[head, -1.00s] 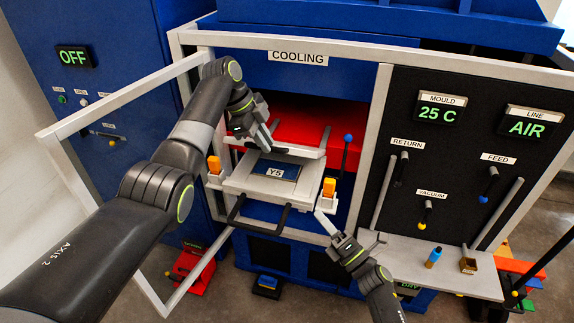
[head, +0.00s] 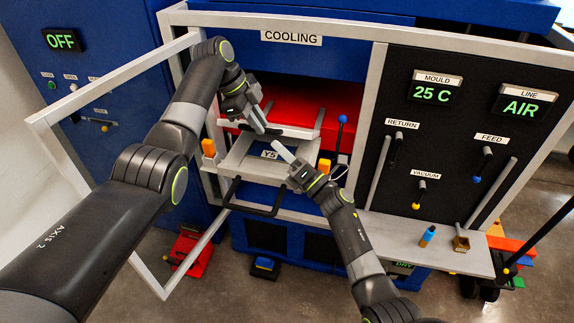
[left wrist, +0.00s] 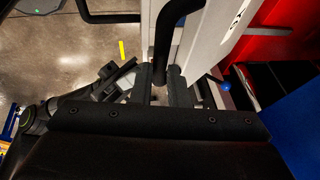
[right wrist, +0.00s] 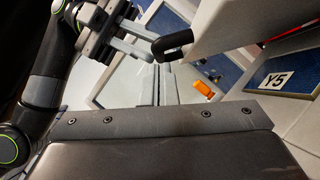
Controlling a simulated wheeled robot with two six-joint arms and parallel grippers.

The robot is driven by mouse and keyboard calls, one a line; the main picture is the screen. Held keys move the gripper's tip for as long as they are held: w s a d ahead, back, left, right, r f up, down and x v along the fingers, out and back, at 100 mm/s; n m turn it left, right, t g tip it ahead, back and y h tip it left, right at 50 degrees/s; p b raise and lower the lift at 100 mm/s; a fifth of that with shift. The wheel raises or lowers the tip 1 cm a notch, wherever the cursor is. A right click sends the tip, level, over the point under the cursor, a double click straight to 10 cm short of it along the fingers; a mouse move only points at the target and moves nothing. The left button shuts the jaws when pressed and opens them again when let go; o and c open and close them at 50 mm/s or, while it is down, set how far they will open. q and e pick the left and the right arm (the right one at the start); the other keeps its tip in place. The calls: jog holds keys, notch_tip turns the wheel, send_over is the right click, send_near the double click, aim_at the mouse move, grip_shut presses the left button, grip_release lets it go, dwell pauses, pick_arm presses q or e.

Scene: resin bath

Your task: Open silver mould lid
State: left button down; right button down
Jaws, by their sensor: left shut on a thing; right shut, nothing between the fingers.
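The silver mould stands in the cooling bay, its tray (head: 238,163) bearing a blue Y5 label (head: 269,154). Its silver lid (head: 226,123) stands raised at the back, with a gap over the tray; it also shows as a tilted slab in the right wrist view (right wrist: 222,22). My left gripper (head: 262,129) is shut on the lid's black handle (left wrist: 165,50). My right gripper (head: 277,147) is shut and empty, in front of the lid and over the tray's label area. The right wrist view shows the handle's end (right wrist: 172,43) close to its fingers.
Orange clips flank the mould, left (head: 208,147) and right (head: 324,167). A black bar handle (head: 252,208) juts out at the front. A blue-knobbed lever (head: 342,120) stands right of the bay. An open silver door frame (head: 110,85) is at left.

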jog(key=shift+w+r, duration=0.3)
jog(key=shift+w, duration=0.05)
jog(key=shift+r, duration=0.1)
jog(key=shift+w+d+r, duration=0.2)
jog(key=shift+w+r, duration=0.2)
jog(key=shift+r, duration=0.25)
pick_arm(q)
jog(key=shift+f, duration=0.15)
pick_arm(e)
jog(key=shift+r, duration=0.15)
pick_arm(q)
jog(key=c, duration=1.4)
grip_release()
jog(key=shift+s+a+f, duration=0.1)
jog(key=shift+s, duration=0.05)
jog(key=shift+r, duration=0.2)
